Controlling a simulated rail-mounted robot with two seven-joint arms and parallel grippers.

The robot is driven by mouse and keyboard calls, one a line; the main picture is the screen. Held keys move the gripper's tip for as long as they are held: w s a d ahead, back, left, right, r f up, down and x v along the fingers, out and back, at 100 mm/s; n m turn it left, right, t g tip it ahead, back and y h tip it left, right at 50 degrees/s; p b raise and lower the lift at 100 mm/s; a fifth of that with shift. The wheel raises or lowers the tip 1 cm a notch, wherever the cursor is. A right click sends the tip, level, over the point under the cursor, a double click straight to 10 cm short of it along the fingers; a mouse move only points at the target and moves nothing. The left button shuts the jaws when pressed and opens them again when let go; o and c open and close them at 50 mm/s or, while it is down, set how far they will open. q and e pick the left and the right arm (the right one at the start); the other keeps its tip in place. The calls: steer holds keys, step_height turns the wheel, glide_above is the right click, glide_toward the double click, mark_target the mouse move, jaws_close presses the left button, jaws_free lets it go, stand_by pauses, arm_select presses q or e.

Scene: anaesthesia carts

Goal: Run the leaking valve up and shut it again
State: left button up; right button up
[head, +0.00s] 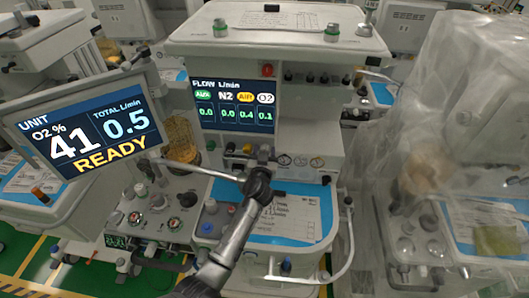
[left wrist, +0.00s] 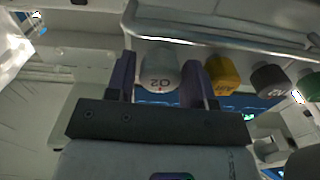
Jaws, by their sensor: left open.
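The flow display (head: 238,104) reads 0.0, 0.0, AIR 0.4 and O2 0.1. A row of valve knobs sits below it. In the left wrist view the white O2 knob (left wrist: 159,72) appears upside down between the fingers of my left gripper (left wrist: 160,82), which is open around it; contact cannot be told. The yellow AIR knob (left wrist: 222,73) is just beside the right finger, with a black knob (left wrist: 270,81) and a green knob (left wrist: 309,86) beyond. In the head view my left gripper (head: 264,154) hides the O2 knob. My right gripper is not in view.
A tilted unit screen (head: 88,128) at the left reads O2 41 %, total 0.5, READY. A work surface with papers (head: 290,215) lies below the knobs. A cart under a clear plastic cover (head: 455,110) stands at the right. A metal rail (left wrist: 215,40) runs close by the knobs.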

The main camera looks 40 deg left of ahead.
arm_select(q)
steer(key=shift+c, duration=0.4)
steer(key=c, duration=0.6)
steer(key=shift+m, duration=0.5)
steer(key=o, duration=0.7)
steer(key=shift+b+v, duration=0.4)
steer(key=shift+v, duration=6.55)
